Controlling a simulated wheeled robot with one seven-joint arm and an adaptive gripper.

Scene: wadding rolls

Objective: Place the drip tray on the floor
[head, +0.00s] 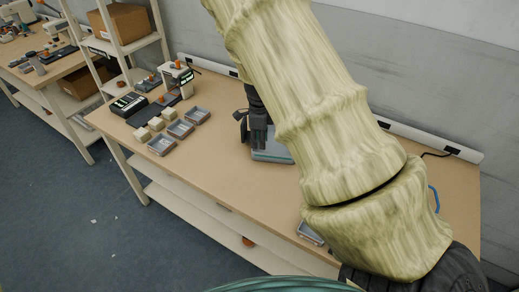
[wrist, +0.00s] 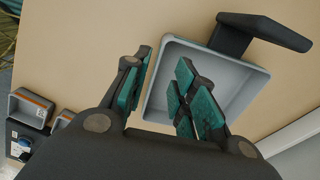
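A shallow square tray with grey walls, seemingly the drip tray, lies on the workbench (head: 220,165). In the wrist view the tray (wrist: 240,92) shows its pale, empty inside. In the head view only part of the tray (head: 270,156) shows; my arm hides the rest. My gripper (head: 258,135) is above its left part, pointing down. In the wrist view my gripper (wrist: 163,92) is open, with one finger outside the tray's near-left wall and the other over its inside. I cannot tell whether the fingers touch the wall.
A dark angled piece (wrist: 262,32) stands at the tray's edge. Several small bins (head: 180,128) and a dark device (head: 129,104) are at the bench's left. A shelf rack (head: 125,40) stands beyond. The floor (head: 60,200) in front is clear apart from small scraps.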

